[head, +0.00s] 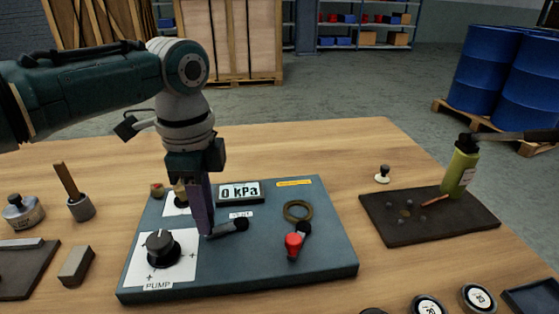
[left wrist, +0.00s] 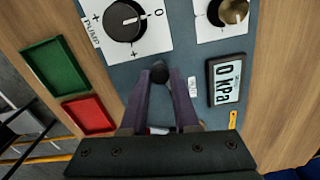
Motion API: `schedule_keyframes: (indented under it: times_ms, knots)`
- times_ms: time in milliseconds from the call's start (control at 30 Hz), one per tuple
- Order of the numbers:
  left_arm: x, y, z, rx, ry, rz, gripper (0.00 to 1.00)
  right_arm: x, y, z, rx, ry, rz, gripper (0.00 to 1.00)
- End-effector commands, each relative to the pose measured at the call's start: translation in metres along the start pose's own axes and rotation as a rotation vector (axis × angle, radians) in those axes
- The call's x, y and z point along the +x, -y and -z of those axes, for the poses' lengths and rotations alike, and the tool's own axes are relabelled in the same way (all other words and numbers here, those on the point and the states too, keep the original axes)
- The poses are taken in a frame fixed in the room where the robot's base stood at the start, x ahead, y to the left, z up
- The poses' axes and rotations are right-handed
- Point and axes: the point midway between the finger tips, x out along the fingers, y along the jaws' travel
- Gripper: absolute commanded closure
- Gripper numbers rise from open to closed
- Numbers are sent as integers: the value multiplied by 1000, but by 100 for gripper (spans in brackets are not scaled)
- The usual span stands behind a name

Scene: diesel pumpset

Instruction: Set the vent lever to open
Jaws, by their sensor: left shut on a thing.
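The blue-grey pump panel (head: 318,262) lies on the wooden table. The vent lever (head: 232,225) is a short black lever below the display, with a small label beside it. My left gripper (head: 207,230) reaches down from above, its dark purple fingers at the lever's left end. In the left wrist view my left gripper (left wrist: 159,82) is closed on the lever's round black end (left wrist: 159,72). The fingers hide part of the lever. The display (head: 240,192) reads 0 kPa. My right gripper is not in view.
A black pump knob (head: 162,247) is left of the lever. A red-knobbed lever (head: 293,243) and a brass ring (head: 298,210) are to its right. Green (left wrist: 55,66) and red (left wrist: 89,115) trays show in the wrist view.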

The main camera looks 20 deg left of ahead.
Motion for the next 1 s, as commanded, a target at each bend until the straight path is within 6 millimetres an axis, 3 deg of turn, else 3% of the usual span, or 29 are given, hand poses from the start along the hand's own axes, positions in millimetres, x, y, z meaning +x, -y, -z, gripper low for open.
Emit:
schedule_keyframes:
  times_ms: [367,700,1000]
  knots:
    - [-4,-7,5,-138,-2,-3,100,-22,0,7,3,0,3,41]
    - [-4,-20,16,-438,-1,-5,100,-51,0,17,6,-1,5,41]
    - [-2,-26,28,-697,-1,-4,100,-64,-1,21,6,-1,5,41]
